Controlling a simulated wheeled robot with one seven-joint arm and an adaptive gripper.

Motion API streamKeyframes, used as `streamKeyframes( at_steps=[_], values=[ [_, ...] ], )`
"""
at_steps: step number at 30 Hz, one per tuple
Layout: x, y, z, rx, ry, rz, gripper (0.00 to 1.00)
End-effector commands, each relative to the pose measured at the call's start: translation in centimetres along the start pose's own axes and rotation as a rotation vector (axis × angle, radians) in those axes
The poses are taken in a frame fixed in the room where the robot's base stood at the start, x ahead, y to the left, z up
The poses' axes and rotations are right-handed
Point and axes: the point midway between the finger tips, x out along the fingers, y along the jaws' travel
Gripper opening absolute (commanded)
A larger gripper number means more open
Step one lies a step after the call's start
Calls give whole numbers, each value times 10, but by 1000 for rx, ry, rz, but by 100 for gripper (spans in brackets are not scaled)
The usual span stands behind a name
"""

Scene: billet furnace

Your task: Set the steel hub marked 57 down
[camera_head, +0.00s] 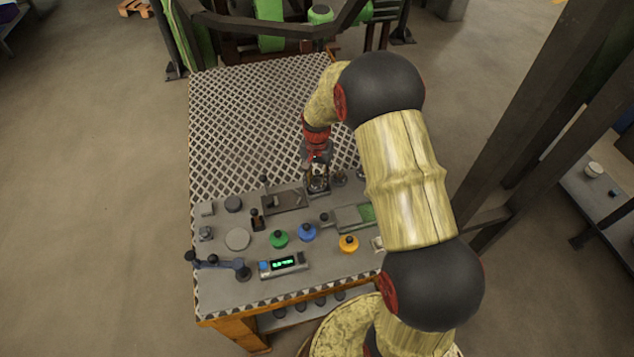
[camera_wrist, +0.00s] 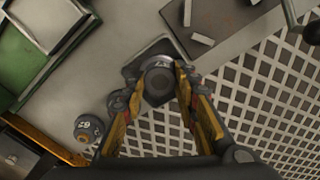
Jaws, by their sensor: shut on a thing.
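My gripper (camera_wrist: 158,76) points down and is shut on a round grey steel hub (camera_wrist: 158,86), one finger on each side. The hub is over a dark square plate (camera_wrist: 133,70). A second grey hub (camera_wrist: 88,128) with a partly legible two-digit mark stands apart, to the lower left in the wrist view.
Behind the grey worktop (camera_head: 220,275) lies a lattice grating (camera_head: 250,110). A dark plate with a lever (camera_head: 285,200) is left of the gripper; a green tray (camera_head: 352,216) is to the right.

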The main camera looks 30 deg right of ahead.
Motion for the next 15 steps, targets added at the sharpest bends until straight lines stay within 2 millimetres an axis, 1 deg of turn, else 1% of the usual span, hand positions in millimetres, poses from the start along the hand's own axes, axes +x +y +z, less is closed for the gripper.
streamKeyframes(
  at_steps=[1,8,15],
  values=[
    [5,0,0,0,0,0,0],
    [5,1,1,1,-2,2,0],
    [14,2,3,1,-5,5,0]
  ],
)
